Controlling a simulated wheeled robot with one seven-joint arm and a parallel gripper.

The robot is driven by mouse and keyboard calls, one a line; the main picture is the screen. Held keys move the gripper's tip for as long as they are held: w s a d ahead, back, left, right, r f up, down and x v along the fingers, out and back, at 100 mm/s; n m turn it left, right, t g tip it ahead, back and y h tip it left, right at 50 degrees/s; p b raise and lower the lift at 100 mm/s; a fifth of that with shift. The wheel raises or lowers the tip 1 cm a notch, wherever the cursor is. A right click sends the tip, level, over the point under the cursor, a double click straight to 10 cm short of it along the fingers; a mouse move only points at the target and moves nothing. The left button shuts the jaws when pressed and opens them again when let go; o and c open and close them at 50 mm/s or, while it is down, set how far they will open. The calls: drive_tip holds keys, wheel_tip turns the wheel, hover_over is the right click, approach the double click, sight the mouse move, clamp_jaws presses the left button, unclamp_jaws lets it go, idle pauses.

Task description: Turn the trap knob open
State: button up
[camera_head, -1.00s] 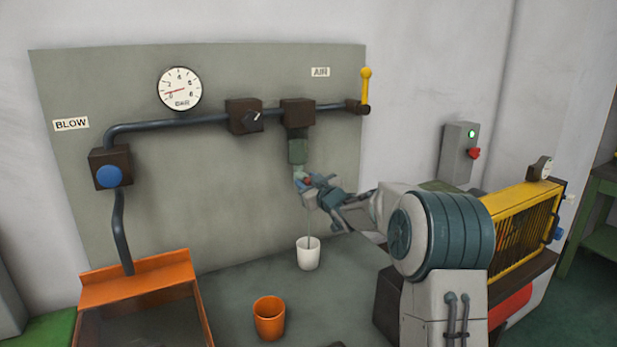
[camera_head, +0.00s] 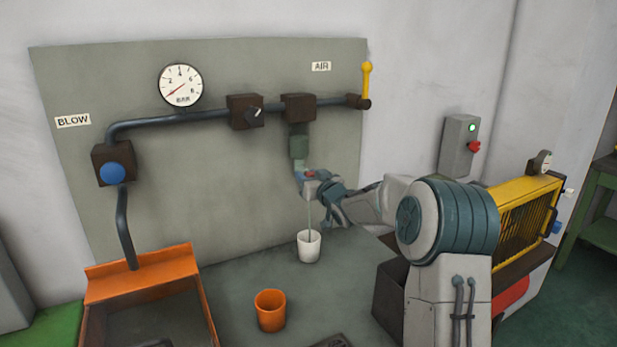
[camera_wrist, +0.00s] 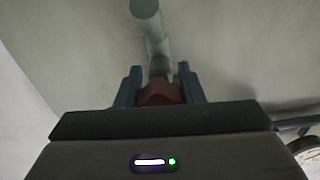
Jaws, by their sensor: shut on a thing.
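The trap (camera_head: 298,146) is a green body hanging under a brown block on the wall pipe, with a paler section below. Its small reddish-brown knob (camera_wrist: 160,93) sits between the two blue fingers of my gripper (camera_wrist: 158,88) in the wrist view. My gripper (camera_head: 308,176) is shut on the knob at the bottom of the trap; in the head view it hides most of the knob. A thin grey line runs from below the trap down into a white cup (camera_head: 309,247) on the bench.
An orange cup (camera_head: 270,311) and an orange-rimmed tray (camera_head: 140,275) stand at front left. A yellow-grilled machine (camera_head: 520,215) is at right.

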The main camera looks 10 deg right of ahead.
drive_tip(key=shift+f, duration=0.1)
drive_tip(key=o, duration=0.7)
drive_tip(key=b+v, duration=0.2)
drive_tip(key=v, duration=1.2)
drive_tip(key=s+a+f+m+g+h, duration=0.1)
drive_tip(key=s+f+g+h, duration=0.1)
drive_tip(key=s, duration=1)
drive_tip(key=s+a+f+m+g+h+p, duration=0.1)
drive_tip(key=s+f+g, duration=0.4)
drive_tip(key=s, duration=0.7)
drive_tip(key=s+a+f+m+g+h, duration=0.1)
drive_tip(key=s+f+g+h, duration=0.1)
drive_tip(key=s+g, duration=0.5)
drive_tip(key=s+f, duration=0.1)
drive_tip(key=s, duration=0.4)
drive_tip(key=shift+a+f+h, duration=0.3)
drive_tip(key=shift+f, duration=0.1)
